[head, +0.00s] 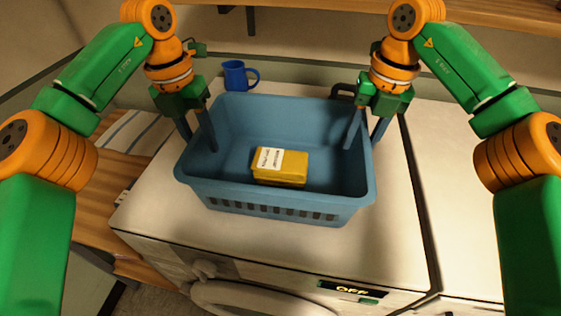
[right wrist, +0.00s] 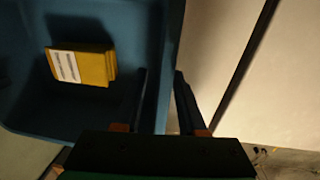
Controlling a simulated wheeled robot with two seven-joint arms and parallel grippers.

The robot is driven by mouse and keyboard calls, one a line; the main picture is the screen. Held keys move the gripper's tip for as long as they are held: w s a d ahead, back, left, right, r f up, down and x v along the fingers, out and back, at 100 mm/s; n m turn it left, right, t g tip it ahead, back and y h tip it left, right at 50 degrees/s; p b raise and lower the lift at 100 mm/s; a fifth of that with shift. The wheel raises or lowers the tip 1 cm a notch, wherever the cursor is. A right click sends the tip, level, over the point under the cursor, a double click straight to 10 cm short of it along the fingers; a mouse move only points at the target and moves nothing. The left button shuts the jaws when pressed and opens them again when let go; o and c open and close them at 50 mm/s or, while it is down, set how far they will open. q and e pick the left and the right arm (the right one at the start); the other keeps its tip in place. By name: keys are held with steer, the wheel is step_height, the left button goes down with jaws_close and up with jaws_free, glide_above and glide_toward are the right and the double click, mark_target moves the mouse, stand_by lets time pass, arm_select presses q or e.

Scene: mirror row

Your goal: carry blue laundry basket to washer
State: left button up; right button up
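The blue laundry basket (head: 275,202) stands upright on top of a white front-loading machine (head: 150,205) whose display (head: 348,289) reads OFF. A yellow box with a white label (head: 285,168) lies inside the basket; it also shows in the right wrist view (right wrist: 92,66). My left gripper (head: 197,138) is open around the basket's left wall, one finger inside and one outside. My right gripper (head: 365,138) is open around the right wall in the same way. In the right wrist view its fingers (right wrist: 160,88) stand apart with the wall between them.
A blue mug (head: 235,76) stands behind the basket at the back left. A dark object (head: 343,91) behind the right wall is partly hidden. A second white machine top (head: 455,160) is on the right and looks clear. A wooden surface with striped cloth (head: 135,130) is left.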

arm_select(q)
steer(key=f, duration=0.4)
steer(key=shift+w+a+f, duration=0.1)
steer(key=shift+w+f, duration=0.1)
steer(key=shift+w, duration=0.05)
arm_select(e)
glide_above(342, 173)
steer(key=f, duration=0.4)
steer(key=shift+d+f, duration=0.1)
steer(key=shift+d, duration=0.2)
arm_select(q)
steer(key=shift+f, duration=0.45)
arm_select(e)
steer(key=shift+f, duration=0.45)
arm_select(q)
steer(key=shift+s+d, duration=0.15)
steer(key=shift+d, duration=0.05)
arm_select(e)
steer(key=shift+s+d, duration=0.1)
steer(key=shift+s, duration=0.05)
arm_select(q)
jaws_close()
arm_select(e)
jaws_close()
arm_select(q)
steer(key=shift+r, duration=0.1)
arm_select(e)
steer(key=shift+r, duration=0.1)
